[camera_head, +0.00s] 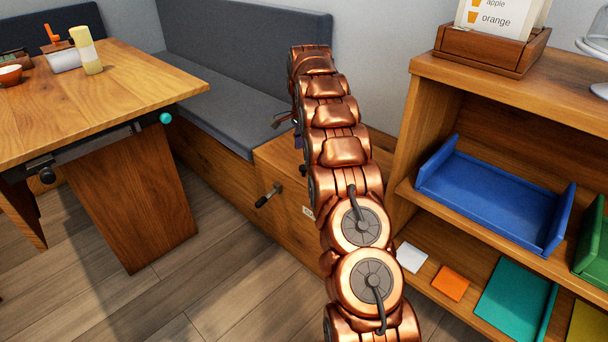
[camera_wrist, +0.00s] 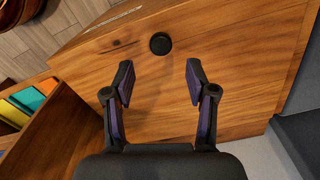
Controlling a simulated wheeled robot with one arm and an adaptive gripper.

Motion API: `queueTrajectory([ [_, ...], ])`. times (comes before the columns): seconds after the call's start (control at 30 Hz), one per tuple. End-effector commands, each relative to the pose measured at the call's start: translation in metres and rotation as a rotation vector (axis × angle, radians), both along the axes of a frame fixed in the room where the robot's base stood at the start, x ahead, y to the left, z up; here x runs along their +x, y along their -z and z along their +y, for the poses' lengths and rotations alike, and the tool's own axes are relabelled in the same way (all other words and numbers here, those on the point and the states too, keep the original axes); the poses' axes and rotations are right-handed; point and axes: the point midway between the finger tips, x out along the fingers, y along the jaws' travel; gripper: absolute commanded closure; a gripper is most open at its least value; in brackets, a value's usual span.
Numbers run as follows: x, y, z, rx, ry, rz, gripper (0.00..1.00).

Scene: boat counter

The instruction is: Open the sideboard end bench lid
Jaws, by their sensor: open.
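The sideboard end bench lid (camera_head: 276,154) is the bare wooden top of the box between the cushioned bench and the open sideboard. It looks shut and flat. In the wrist view the lid (camera_wrist: 250,75) fills most of the picture, with a round black spot (camera_wrist: 160,43) near its front edge; I cannot tell if this is a hole or a knob. My gripper (camera_wrist: 160,82) is open and empty above the lid, its two fingers apart with the black spot beyond the tips. In the head view my copper arm hides much of the lid and most of the gripper.
A black handle (camera_head: 268,195) sticks out from the box front. The sideboard (camera_head: 420,150) stands close on the right, holding a blue tray (camera_head: 495,197) and coloured pieces. The grey bench cushion (camera_head: 215,105) adjoins on the left. A wooden table (camera_head: 110,85) stands further left, with clear floor between.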

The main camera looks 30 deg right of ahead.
Motion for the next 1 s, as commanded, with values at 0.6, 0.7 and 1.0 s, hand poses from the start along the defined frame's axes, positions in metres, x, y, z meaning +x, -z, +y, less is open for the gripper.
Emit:
queueTrajectory([
  [0.6, 0.001, 0.067, -0.002, -0.001, 0.006, -0.001, 0.43],
  [0.7, 0.001, 0.076, -0.002, -0.001, 0.005, -0.002, 0.43],
  [1.0, 0.001, 0.079, -0.001, -0.001, 0.005, -0.003, 0.43],
])
